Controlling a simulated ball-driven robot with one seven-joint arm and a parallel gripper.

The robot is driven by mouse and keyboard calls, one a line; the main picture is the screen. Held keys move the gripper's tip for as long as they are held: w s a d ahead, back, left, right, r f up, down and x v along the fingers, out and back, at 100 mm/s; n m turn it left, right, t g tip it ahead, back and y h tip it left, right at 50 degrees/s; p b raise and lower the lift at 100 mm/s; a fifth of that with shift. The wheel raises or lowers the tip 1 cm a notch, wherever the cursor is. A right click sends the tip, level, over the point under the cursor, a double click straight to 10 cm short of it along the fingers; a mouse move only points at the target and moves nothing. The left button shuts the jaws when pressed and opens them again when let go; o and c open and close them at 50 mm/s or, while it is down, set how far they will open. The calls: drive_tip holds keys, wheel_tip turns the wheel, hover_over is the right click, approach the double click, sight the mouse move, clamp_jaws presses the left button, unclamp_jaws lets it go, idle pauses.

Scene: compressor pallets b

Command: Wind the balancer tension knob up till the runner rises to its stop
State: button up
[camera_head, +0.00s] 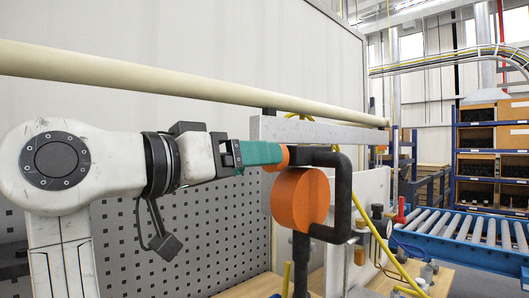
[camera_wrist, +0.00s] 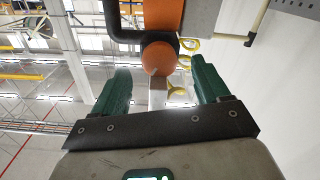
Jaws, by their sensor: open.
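The balancer is an orange drum (camera_head: 300,197) held by a black bent bracket (camera_head: 343,190) under a pale grey rail (camera_head: 345,134). A round orange knob (camera_wrist: 158,58) shows in the wrist view, between the lines of my two teal fingers and just past their tips. My gripper (camera_head: 280,157) is open and empty, level with the top of the drum; its fingertips partly hide the knob in the head view. The wrist view shows my gripper (camera_wrist: 160,70) with a gap on both sides of the knob. I cannot pick out the runner.
A long beige pipe (camera_head: 180,86) runs behind the arm along a white panel and a perforated board (camera_head: 175,240). A yellow hose (camera_head: 375,230) hangs right of the drum. A roller conveyor (camera_head: 470,235) and blue shelving (camera_head: 487,150) stand at the right.

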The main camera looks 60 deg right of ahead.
sight(272, 168)
drive_tip(key=shift+p+x, duration=0.35)
drive_tip(key=shift+x, duration=1.75)
drive_tip(key=shift+f, duration=0.1)
drive_tip(key=c, duration=1)
